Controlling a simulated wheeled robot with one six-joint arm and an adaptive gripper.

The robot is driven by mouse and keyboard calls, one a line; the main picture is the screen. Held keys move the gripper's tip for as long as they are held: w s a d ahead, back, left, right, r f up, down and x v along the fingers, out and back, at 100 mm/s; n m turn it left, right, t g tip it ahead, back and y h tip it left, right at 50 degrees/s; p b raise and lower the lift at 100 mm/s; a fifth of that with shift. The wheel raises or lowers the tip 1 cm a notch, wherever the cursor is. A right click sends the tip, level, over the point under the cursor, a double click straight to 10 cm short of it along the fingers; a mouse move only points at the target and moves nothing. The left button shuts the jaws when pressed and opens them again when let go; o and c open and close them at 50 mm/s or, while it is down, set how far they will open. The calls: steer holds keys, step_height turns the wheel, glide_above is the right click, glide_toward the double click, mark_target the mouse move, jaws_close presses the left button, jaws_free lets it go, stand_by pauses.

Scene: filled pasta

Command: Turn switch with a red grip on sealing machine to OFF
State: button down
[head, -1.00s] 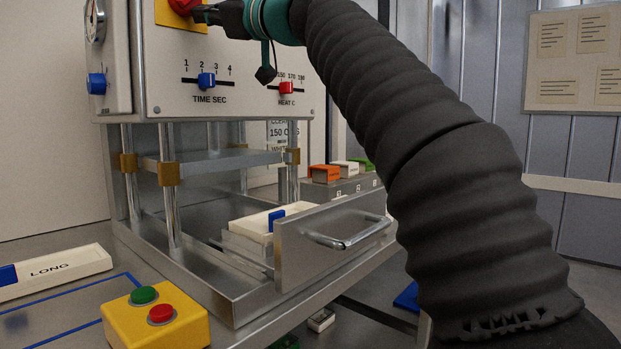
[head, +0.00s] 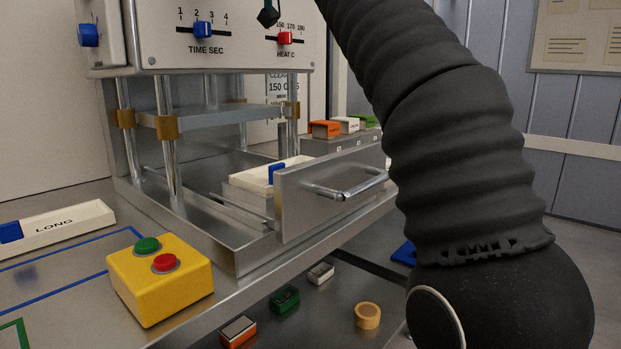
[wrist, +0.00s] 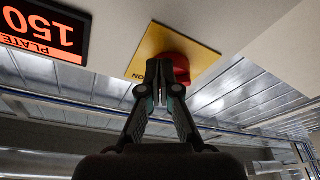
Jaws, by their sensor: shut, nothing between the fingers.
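The switch's red grip (wrist: 178,66) sits on a yellow plate (wrist: 203,55) on the sealing machine's panel in the wrist view. Part of the word ON shows on the plate near my fingers. My gripper (wrist: 162,88) is shut and empty, its fingertips at the grip's near side, partly covering it. I cannot tell whether they touch it. The sealing machine (head: 240,60) stands at left in the head view.
My arm crosses the head view's right side. Below the panel, an open drawer (head: 330,200) sticks out. A yellow box with green and red buttons (head: 160,285) stands in front. Time slider (head: 204,30) and heat slider (head: 285,39) are on the panel. A PLATE 150 display (wrist: 42,30) is near the switch.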

steer(key=shift+f, duration=0.1)
steer(key=shift+w+d+f+b, duration=0.15)
steer(key=shift+w+d+b, duration=0.1)
steer(key=shift+b, duration=0.1)
steer(key=s+d+b, duration=0.3)
steer(key=s+d, duration=0.1)
steer(key=shift+d, duration=0.25)
stand_by(0.3)
